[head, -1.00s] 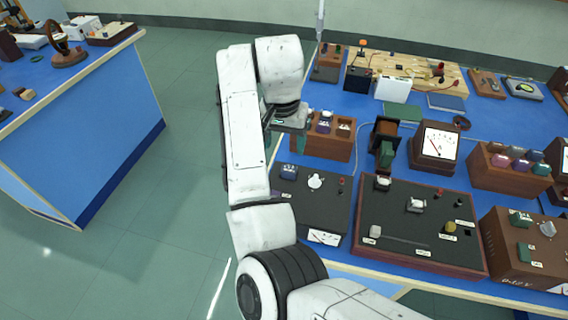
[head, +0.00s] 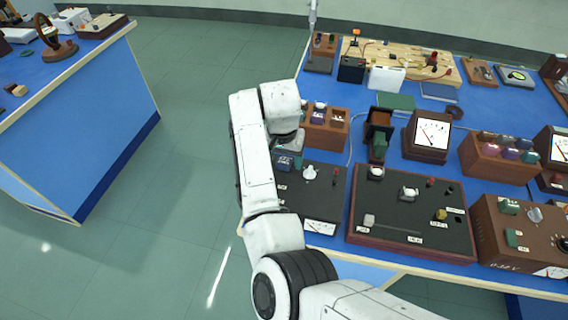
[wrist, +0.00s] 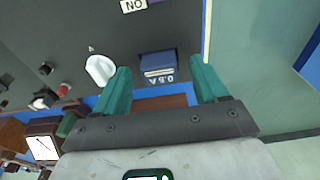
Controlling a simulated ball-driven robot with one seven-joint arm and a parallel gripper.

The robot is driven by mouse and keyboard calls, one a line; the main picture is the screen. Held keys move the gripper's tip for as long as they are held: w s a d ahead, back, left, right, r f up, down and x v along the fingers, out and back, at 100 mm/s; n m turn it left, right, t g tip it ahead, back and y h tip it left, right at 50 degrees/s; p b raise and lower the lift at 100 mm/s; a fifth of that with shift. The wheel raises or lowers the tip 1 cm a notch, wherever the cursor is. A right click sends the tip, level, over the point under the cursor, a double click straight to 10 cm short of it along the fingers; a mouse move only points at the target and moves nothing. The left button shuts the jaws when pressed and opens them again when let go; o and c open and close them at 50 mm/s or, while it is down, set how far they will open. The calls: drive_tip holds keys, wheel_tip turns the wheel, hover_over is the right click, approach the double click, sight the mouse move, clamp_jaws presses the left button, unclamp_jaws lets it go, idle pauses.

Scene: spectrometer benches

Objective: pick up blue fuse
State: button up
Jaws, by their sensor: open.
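In the head view the blue fuse (head: 286,162) shows at the panel's left, partly behind my wrist. My gripper (wrist: 162,82) is open, with its two green fingers apart and nothing between them. In the wrist view the fuse lies between the finger lines, just beyond the fingertips. I cannot tell the exact height of the fingers above it.
A white knob (wrist: 101,69) stands on the panel close to the left finger. A wooden fuse box (head: 326,136) is behind the panel. A larger black board (head: 410,226) lies to the right. The floor left of the bench is clear.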

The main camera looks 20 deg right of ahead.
drive_tip(key=shift+c, duration=0.3)
drive_tip(key=c, duration=1.1)
drive_tip(key=shift+r, duration=0.15)
